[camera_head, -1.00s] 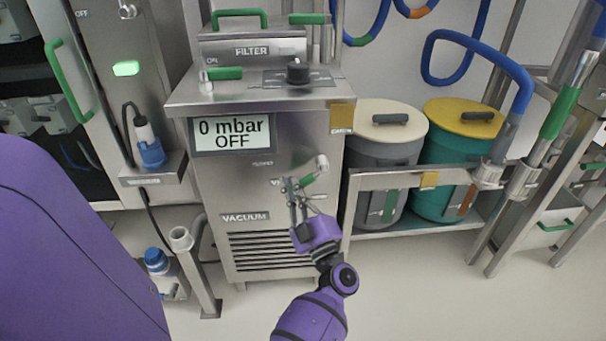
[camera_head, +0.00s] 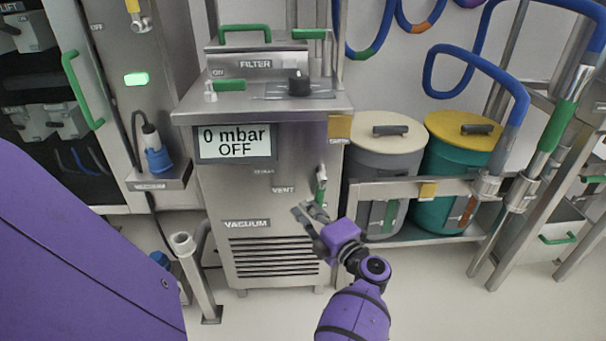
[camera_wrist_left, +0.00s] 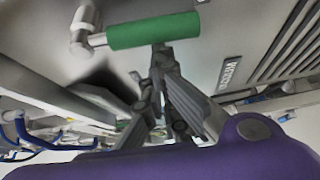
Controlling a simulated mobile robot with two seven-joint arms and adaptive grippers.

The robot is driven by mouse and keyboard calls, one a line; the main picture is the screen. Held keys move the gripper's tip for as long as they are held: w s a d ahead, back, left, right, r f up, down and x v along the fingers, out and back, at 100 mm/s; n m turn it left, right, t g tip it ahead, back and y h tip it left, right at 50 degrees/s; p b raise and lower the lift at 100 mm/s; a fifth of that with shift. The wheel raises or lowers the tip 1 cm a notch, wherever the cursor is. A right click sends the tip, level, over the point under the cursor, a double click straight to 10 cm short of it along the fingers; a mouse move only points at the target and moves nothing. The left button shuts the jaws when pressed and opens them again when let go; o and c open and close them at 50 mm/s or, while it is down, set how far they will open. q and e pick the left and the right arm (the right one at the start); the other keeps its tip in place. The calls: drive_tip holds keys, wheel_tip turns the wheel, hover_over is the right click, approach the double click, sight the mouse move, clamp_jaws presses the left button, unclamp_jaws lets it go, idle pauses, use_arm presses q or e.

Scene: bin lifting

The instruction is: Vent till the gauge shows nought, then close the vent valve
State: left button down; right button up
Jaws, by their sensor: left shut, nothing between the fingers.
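The gauge display (camera_head: 235,143) on the steel vacuum cabinet reads 0 mbar, OFF. The vent valve's green handle (camera_head: 321,191) is on the cabinet's right front, beside the VENT label, and hangs straight down from its metal pivot. My left gripper (camera_head: 306,211) is shut and empty, just below and left of the handle in the head view. In the left wrist view the green handle (camera_wrist_left: 153,30) lies across the top, with the gripper's fingertips (camera_wrist_left: 160,52) close under it; I cannot tell whether they touch. My right gripper is not in view.
The cabinet top carries a black knob (camera_head: 299,84) and green handles. A grey drum (camera_head: 385,160) and a teal drum (camera_head: 455,165) stand behind a low steel rail at right. A steel post (camera_head: 197,275) stands at left. The floor at right front is clear.

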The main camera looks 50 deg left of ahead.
use_arm(q)
drive_tip(key=shift+w+d+n, duration=0.25)
drive_tip(key=shift+w+n, duration=0.1)
drive_tip(key=shift+n, duration=0.05)
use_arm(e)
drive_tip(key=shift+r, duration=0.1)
use_arm(q)
drive_tip(key=shift+h, duration=0.3)
drive_tip(key=shift+s, duration=0.1)
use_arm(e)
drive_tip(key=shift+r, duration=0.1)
